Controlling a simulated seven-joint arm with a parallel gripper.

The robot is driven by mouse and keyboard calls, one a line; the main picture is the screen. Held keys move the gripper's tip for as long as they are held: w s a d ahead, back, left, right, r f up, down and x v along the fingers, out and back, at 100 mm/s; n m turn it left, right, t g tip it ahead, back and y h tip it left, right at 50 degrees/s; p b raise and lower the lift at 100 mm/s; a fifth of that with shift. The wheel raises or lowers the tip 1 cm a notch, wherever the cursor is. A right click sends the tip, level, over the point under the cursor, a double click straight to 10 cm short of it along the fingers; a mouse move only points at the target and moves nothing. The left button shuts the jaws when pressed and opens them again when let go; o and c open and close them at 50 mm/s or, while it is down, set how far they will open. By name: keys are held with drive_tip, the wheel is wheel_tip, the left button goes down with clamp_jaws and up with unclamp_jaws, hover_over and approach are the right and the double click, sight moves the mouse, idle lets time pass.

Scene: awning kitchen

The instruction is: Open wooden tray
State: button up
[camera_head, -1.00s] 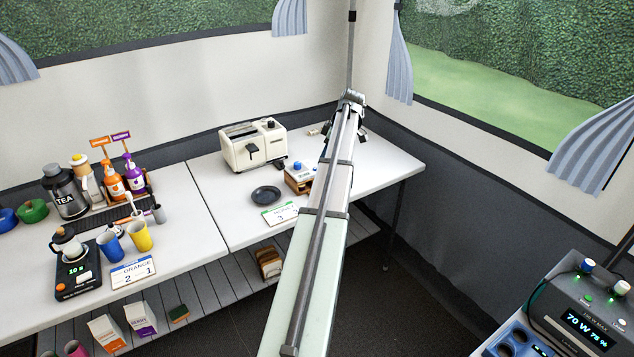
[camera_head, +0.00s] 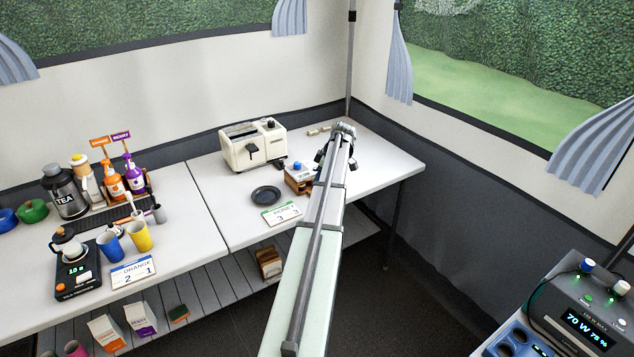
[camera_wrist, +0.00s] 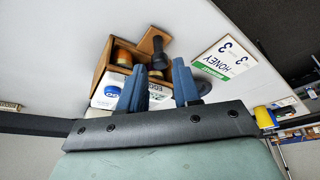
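The wooden tray (camera_head: 292,185) is a small brown box near the middle of the right-hand white table, partly hidden by my arm in the head view. In the wrist view the wooden tray (camera_wrist: 103,58) shows brown walls around a white egg package, an orange-topped jar and dark items. My gripper (camera_wrist: 158,72) has two blue-grey fingers spread apart, with nothing clearly held between them. The fingers overlap the tray's near side in the picture; I cannot tell whether they touch it.
A cream toaster (camera_head: 252,146) stands behind the tray. A dark plate (camera_head: 265,195) lies to its left, and a HONEY card (camera_head: 281,213) lies in front. Bottles, cups and a scale crowd the left table. The right end of the table (camera_head: 385,168) is clear.

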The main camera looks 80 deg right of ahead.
drive_tip(key=shift+x, duration=1.1)
clamp_jaws()
